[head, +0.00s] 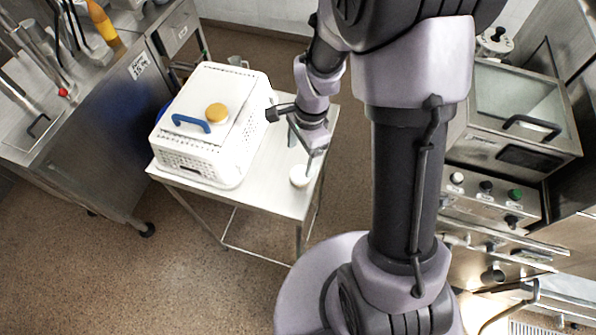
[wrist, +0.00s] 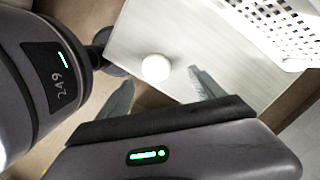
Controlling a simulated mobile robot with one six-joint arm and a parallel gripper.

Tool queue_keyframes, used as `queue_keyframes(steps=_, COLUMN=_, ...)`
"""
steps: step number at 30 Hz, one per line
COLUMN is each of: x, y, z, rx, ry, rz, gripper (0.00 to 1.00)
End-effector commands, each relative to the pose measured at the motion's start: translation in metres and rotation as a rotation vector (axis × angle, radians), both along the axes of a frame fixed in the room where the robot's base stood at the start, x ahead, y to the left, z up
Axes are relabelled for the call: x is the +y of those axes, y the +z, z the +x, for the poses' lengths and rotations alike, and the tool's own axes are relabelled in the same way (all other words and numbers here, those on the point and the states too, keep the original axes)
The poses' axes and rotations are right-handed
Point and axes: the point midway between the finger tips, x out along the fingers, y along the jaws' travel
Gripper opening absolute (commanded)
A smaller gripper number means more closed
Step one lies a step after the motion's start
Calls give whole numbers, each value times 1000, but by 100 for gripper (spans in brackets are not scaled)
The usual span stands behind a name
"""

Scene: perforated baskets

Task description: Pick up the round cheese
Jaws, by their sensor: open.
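A small white round thing (head: 301,176), which looks like a round cheese, sits near the front right corner of the small metal table (head: 262,193). A yellow-orange round thing (head: 217,111) lies on top of the white perforated basket; I cannot tell for certain which is the round cheese. My gripper (head: 300,158) is open and reaches down over the right side of the table, close to the white round thing. In the wrist view the white round thing (wrist: 156,68) appears between the open fingers (wrist: 160,80), toward their tips, with nothing gripped. The exact height gap is unclear.
The white basket (head: 195,162) with a blue handle (head: 191,123) fills the table's left part, left of my gripper. A steel counter (head: 95,120) stands at the left, steel kitchen equipment (head: 510,150) at the right. The floor in front of the table is clear.

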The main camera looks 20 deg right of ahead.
Motion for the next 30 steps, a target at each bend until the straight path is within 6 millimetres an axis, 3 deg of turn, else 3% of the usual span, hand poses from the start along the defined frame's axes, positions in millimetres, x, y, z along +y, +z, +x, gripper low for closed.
queue_keyframes(steps=1, x=1, y=-12, z=-1, rx=3, ry=1, rz=1, gripper=78)
queue_keyframes(steps=5, x=3, y=-26, z=-1, rx=1, ry=1, rz=0, gripper=78)
queue_keyframes(steps=12, x=4, y=-70, z=-8, rx=2, ry=1, rz=1, gripper=78)
queue_keyframes(steps=20, x=5, y=-75, z=-8, rx=-1, ry=1, rz=0, gripper=78)
queue_keyframes(steps=23, x=5, y=-75, z=-8, rx=-1, ry=1, rz=0, gripper=62)
queue_keyframes(steps=30, x=5, y=-75, z=-8, rx=-1, ry=1, rz=0, gripper=15)
